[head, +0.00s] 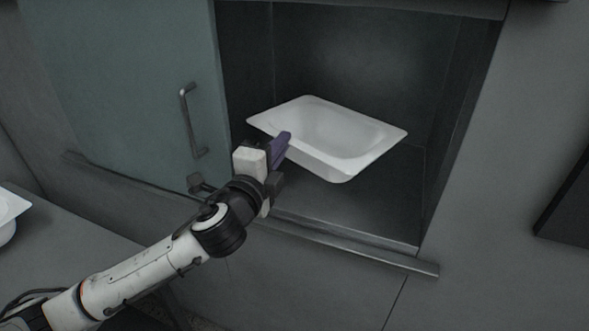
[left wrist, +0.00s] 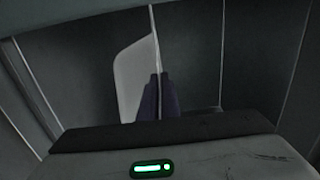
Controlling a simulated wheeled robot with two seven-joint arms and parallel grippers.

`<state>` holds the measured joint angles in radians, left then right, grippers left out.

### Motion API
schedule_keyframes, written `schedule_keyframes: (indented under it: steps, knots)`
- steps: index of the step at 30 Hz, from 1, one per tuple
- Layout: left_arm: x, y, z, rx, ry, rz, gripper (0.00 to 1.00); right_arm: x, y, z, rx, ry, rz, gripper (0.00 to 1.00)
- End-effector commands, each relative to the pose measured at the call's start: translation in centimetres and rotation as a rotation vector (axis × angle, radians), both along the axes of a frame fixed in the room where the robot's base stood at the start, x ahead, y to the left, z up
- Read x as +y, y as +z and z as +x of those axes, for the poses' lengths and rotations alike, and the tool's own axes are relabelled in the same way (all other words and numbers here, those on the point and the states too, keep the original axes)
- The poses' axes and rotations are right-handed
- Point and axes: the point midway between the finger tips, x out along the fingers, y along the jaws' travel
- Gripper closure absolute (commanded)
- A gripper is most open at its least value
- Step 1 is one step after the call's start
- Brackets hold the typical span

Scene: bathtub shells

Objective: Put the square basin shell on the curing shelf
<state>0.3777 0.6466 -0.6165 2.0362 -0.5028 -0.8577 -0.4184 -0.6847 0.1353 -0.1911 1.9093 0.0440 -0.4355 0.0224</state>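The white, square-cornered basin shell (head: 345,135) is inside the open recess of the curing shelf (head: 355,220). My left gripper (head: 285,140) reaches in from the front left, its purple fingers closed on the basin's near left rim. In the left wrist view the fingers (left wrist: 158,85) are together with the thin white basin wall (left wrist: 135,75) running between them. The basin seems to be held over the shelf floor; whether its underside touches is hard to tell. My right gripper is in neither view.
A greenish sliding door (head: 130,80) with a bar handle (head: 190,120) covers the left of the recess. A rail (head: 350,250) runs along the front edge. Part of another white basin (head: 8,215) rests on a grey table (head: 60,255) at left.

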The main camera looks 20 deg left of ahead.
Motion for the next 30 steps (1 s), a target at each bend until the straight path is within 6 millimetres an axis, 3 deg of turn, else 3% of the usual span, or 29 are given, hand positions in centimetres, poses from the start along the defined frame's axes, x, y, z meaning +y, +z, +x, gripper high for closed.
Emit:
schedule_keyframes:
  steps: [14,26,30]
  knots:
    - [0.0,-5.2,0.0,-0.008,0.0,-0.001,1.0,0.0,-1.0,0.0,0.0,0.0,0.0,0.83]
    - [0.0,-5.7,0.0,-0.011,-0.001,-0.002,1.0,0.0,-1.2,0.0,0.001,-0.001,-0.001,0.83]
    - [0.0,-6.0,0.0,-0.004,-0.001,0.0,0.79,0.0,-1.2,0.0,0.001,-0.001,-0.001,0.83]
